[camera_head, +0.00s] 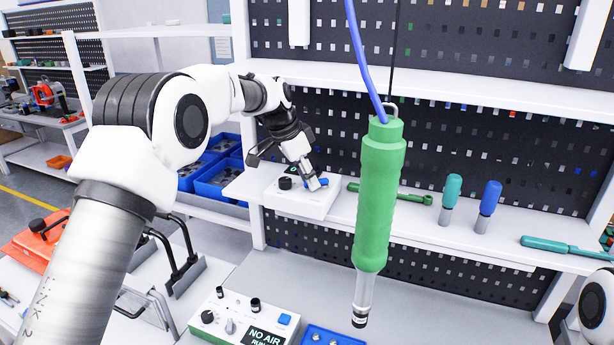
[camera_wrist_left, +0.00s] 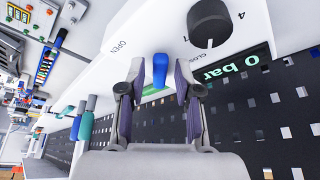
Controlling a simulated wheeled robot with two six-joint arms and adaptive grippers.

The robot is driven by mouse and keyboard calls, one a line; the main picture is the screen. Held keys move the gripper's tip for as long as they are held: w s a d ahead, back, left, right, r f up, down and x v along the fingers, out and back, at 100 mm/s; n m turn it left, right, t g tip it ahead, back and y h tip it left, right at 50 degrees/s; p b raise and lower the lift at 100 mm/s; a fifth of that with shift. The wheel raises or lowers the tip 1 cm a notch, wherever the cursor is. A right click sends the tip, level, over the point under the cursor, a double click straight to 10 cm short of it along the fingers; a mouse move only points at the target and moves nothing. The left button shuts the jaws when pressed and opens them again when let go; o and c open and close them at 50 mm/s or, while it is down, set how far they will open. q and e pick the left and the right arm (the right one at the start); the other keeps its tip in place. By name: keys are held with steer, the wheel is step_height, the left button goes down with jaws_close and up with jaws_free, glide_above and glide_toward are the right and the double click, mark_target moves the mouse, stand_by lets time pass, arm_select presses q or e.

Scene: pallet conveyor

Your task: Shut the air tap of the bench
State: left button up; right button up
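The air tap is a blue lever (camera_wrist_left: 160,70) on a white box (camera_wrist_left: 112,62) marked OPEN on one side and, partly cut off, CLOSED on the other. In the head view the box (camera_head: 290,205) sits on the bench shelf, and the blue lever (camera_head: 323,183) shows beside the fingertips. My left gripper (camera_head: 312,184) reaches down at the box. In the wrist view its fingers (camera_wrist_left: 161,84) stand apart on either side of the lever, with gaps visible. The box's green display (camera_wrist_left: 238,67) reads 0 bar. My right gripper is out of view.
A black knob (camera_wrist_left: 209,23) is on the same box. A green tool (camera_head: 380,200) hangs by a blue hose in front of the shelf. Screwdrivers (camera_head: 451,192) stand to the right. A lower box's display (camera_head: 263,337) reads NO AIR. Blue bins (camera_head: 222,182) lie left.

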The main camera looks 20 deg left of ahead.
arm_select(q)
steer(key=shift+w+d, duration=0.1)
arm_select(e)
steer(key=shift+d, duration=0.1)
arm_select(q)
steer(key=v, duration=0.7)
steer(key=shift+r, duration=0.25)
